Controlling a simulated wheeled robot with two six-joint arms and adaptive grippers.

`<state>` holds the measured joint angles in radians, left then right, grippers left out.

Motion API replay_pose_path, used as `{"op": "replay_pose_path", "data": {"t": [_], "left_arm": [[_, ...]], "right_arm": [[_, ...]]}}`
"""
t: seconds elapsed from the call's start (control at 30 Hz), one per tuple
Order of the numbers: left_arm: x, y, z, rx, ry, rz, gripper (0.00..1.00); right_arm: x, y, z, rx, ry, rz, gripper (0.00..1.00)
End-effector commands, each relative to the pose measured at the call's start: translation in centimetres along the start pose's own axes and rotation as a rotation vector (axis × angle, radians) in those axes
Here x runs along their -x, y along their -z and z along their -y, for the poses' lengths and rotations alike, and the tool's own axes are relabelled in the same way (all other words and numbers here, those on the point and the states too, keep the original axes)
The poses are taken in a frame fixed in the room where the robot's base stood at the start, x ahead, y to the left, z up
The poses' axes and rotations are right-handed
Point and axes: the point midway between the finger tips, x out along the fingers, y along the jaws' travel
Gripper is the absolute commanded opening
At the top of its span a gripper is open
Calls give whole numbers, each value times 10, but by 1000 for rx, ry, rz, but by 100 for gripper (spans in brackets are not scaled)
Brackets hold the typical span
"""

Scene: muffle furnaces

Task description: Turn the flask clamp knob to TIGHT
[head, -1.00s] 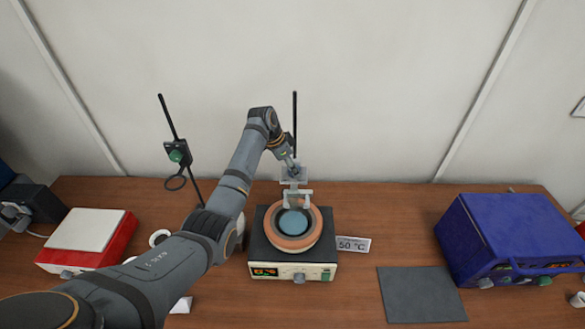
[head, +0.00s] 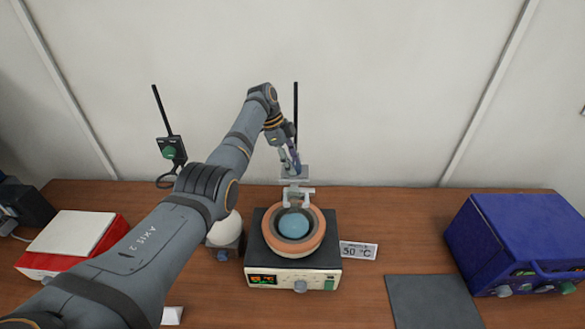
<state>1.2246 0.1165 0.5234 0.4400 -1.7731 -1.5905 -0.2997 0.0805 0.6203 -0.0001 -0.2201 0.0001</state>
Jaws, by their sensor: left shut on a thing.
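The flask clamp (head: 297,192) is a pale grey fitting on a dark upright rod behind the heating bath (head: 265,235). Its jaws sit over the blue round flask (head: 293,224) in the bath's orange-brown ring. My left gripper (head: 291,166) reaches down from behind and above the clamp. It is shut at the clamp's upper part on the flask clamp knob, which its fingers mostly hide. The knob's marking cannot be read. My right gripper is not in view.
A second stand (head: 158,105) with a green knob (head: 169,152) and ring stands at left. A red and white device (head: 70,235), a white round vessel (head: 224,229), a temperature sign (head: 358,251), a grey mat (head: 433,302) and a blue furnace (head: 515,230) are around.

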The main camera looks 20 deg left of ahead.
Motion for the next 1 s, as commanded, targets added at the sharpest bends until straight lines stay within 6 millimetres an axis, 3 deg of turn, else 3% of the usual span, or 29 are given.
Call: {"op": "replay_pose_path", "data": {"t": [0.57,0.6,0.7,0.73,1.0], "left_arm": [[2,0,1,-25,-7,2,9],[2,0,1,-25,-7,2,46],[1,0,1,-25,-8,2,59],[1,0,1,-25,-8,1,63],[1,0,0,-25,-10,1,63]], "right_arm": [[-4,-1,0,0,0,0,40],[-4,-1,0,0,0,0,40],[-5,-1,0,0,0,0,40],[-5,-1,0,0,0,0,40],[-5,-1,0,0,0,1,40]]}}
